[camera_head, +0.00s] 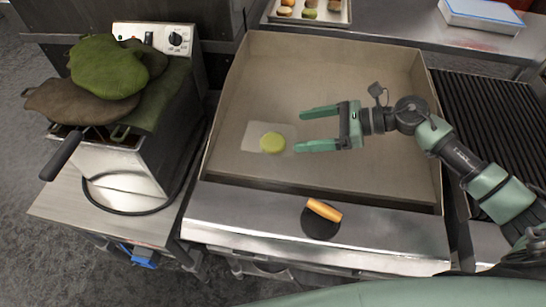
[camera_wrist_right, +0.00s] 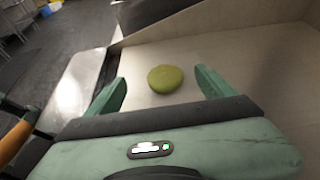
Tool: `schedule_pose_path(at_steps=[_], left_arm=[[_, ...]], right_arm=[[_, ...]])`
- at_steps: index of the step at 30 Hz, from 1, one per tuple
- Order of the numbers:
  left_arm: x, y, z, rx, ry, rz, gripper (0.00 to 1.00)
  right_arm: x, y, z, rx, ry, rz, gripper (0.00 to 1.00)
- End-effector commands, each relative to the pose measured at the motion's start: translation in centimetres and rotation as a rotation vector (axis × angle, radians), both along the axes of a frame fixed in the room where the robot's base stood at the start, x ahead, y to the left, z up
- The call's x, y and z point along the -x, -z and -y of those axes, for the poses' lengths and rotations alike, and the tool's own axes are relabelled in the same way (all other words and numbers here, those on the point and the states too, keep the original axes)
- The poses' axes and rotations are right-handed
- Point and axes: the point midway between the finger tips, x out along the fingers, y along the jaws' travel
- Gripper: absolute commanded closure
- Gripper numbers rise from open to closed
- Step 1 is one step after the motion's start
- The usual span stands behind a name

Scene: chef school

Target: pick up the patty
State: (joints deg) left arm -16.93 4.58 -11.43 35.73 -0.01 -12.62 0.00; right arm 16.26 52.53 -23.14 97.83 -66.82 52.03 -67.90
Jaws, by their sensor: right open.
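The patty (camera_head: 272,142) is a small yellow-green disc. It lies on a pale square sheet (camera_head: 254,131) on the flat griddle surface in the head view. In the right wrist view the patty (camera_wrist_right: 165,79) shows ahead of and between the two fingers. My right gripper (camera_head: 304,130) is open and empty. It points left, with its fingertips just to the right of the patty and not around it. In the right wrist view my right gripper (camera_wrist_right: 160,88) has its fingers spread wide. My left gripper is not in view.
The patty's surface has raised walls (camera_head: 330,40) on its sides. A round press with an orange handle (camera_head: 323,210) sits on the front ledge. A fryer (camera_head: 125,165) with green and brown cloth-like items (camera_head: 108,68) stands left. A ribbed grill (camera_head: 490,115) is right, and a tray (camera_head: 325,14) is behind.

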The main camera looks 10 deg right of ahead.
Motion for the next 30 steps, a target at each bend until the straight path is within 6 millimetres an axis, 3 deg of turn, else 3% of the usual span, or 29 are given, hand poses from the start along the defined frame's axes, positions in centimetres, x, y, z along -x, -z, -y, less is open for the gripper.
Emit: schedule_pose_path(at_steps=[1, 6, 24, 30], left_arm=[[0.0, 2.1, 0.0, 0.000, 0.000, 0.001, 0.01], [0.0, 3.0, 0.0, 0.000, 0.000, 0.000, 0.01], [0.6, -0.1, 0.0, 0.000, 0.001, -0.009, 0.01], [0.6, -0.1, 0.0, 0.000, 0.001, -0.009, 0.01]], right_arm=[[0.0, 2.0, 0.0, 0.001, 0.001, 0.001, 0.17], [-0.1, 3.0, -0.1, 0.000, 0.001, 0.002, 0.17], [-2.9, 5.5, -6.1, -0.002, -0.001, 0.000, 0.17], [-3.1, 6.0, -6.5, 0.001, 0.001, 0.001, 0.17]])
